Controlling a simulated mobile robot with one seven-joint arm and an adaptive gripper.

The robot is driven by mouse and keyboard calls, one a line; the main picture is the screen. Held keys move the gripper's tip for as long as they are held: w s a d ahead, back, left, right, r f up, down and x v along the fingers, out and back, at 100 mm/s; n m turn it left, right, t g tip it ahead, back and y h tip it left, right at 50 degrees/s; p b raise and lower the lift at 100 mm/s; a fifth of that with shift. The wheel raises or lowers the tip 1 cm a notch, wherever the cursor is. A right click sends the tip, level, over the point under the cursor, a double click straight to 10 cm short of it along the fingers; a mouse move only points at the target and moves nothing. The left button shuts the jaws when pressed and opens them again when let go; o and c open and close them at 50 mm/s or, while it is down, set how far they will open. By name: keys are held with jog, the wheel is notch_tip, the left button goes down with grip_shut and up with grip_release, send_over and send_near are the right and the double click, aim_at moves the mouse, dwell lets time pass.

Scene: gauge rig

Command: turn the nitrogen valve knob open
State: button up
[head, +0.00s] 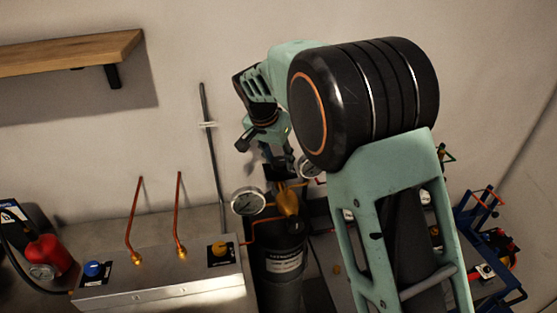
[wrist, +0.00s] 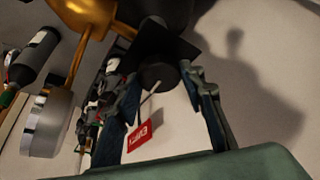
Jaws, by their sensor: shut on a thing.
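The nitrogen cylinder (head: 283,262) is black with a white label and stands at the middle bottom of the head view, with a brass regulator (head: 288,203) on top. My gripper (head: 268,158) reaches down over the cylinder's top. In the wrist view, the dark round valve knob (wrist: 158,75) sits between my gripper's two fingertips (wrist: 161,83), which are shut on it. A red tag (wrist: 138,137) hangs by a pale strip near the knob, between the fingers. In the head view my gripper and arm largely hide the knob, and its turn angle cannot be told.
A round gauge (head: 247,201) stands left of the regulator; another gauge (head: 308,167) is close to my gripper. A metal box (head: 160,287) with copper pipes and knobs is at lower left. A wooden shelf (head: 70,53) is on the wall. A blue cart (head: 490,245) stands at right.

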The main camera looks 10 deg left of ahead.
jog(key=n+b, duration=0.1)
jog(key=n, duration=0.1)
jog(key=n+y+b, duration=0.1)
jog(key=n, duration=0.1)
jog(key=shift+d+y, duration=0.15)
jog(key=shift+y, duration=0.15)
jog(key=n+y, duration=0.1)
jog(key=n, duration=0.3)
jog(key=shift+w+d+y, duration=0.1)
jog(key=shift+d+y, duration=0.05)
jog(key=shift+y, duration=0.25)
jog(key=n+g+y, duration=0.1)
jog(key=n, duration=0.4)
jog(key=shift+w+r, duration=0.1)
jog(key=shift+n+g+y+p, duration=0.6)
jog(key=shift+n+g, duration=0.2)
jog(key=shift+n, duration=1.3)
jog(key=o, duration=1.2)
jog(key=shift+c, duration=0.2)
jog(key=shift+d, duration=0.1)
jog(key=v, duration=1.2)
jog(key=shift+w, duration=0.1)
